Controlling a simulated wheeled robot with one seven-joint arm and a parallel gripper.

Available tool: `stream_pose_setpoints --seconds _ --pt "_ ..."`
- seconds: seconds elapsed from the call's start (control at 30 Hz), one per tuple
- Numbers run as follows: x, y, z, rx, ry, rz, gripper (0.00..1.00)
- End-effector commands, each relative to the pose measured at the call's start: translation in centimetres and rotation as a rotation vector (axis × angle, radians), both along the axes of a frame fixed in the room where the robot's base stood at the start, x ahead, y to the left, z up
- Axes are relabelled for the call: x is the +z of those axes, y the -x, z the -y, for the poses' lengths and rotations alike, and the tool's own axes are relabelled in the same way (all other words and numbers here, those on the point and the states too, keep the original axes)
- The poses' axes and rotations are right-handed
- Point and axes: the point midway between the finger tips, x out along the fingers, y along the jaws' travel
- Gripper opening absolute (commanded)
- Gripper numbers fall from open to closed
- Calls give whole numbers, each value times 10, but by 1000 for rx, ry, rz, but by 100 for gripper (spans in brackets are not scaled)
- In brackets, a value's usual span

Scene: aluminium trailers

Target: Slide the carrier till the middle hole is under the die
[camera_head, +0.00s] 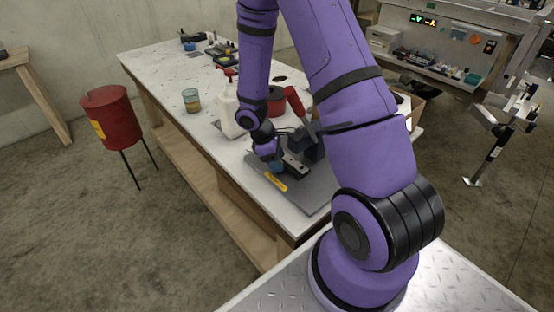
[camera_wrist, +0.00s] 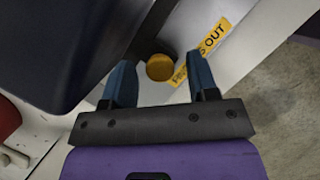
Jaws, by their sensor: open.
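In the wrist view a round yellow-brown knob (camera_wrist: 160,68) sits between the blue fingertips of my gripper (camera_wrist: 161,60). The fingers are spread, with a visible gap on both sides of the knob. A dark strip (camera_wrist: 160,22), perhaps the carrier, runs up from beside the knob. A large dark body (camera_wrist: 55,40), likely the press, fills the upper left. In the head view my gripper (camera_head: 275,166) is low over the grey base plate (camera_head: 310,194), beside the dark press (camera_head: 306,143) with its red handle (camera_head: 296,102). The carrier's holes and the die cannot be made out.
A yellow label (camera_head: 276,181) lies on the plate near my gripper. A white bottle (camera_head: 229,112) with a red top and a red pot (camera_head: 276,98) stand behind on the table (camera_head: 165,75). A glass (camera_head: 191,100) stands to the left.

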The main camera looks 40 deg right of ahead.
Motion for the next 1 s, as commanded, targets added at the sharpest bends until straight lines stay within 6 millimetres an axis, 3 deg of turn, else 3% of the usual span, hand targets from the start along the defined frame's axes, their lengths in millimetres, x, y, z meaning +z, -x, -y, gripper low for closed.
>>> stream_pose_setpoints --seconds 0.17,0.6,1.0 --pt "14 -5 -4 -1 1 4 54" --pt "85 -25 -26 0 1 4 54" --pt "100 -28 -30 0 0 0 54"
